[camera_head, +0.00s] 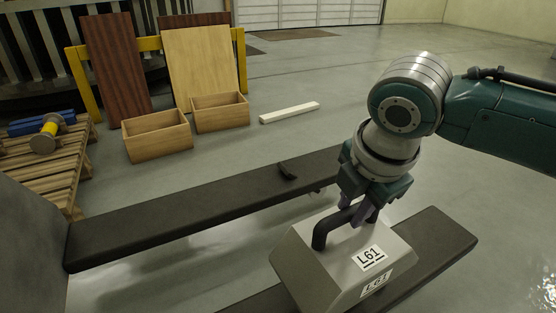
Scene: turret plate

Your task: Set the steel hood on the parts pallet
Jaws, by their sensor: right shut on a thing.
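The steel hood (318,266) is a grey block with sloped sides, a dark handle on top and white labels reading L61. My right gripper (362,212) is shut on the handle from above. The hood hangs over or rests on the near dark beam; its underside is hidden, so I cannot tell which. The wooden pallet (68,172) stands at the left edge, far from the hood. A yellow and grey spool-like part (44,137) and a blue part (28,125) lie on it. My left gripper does not show.
A long dark beam (190,217) crosses the middle, with a small black piece (287,172) on it. Two open wooden boxes (158,146) stand on the floor before leaning boards (201,66) and a yellow rail. A white bar (289,113) lies to their right. The floor at back right is clear.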

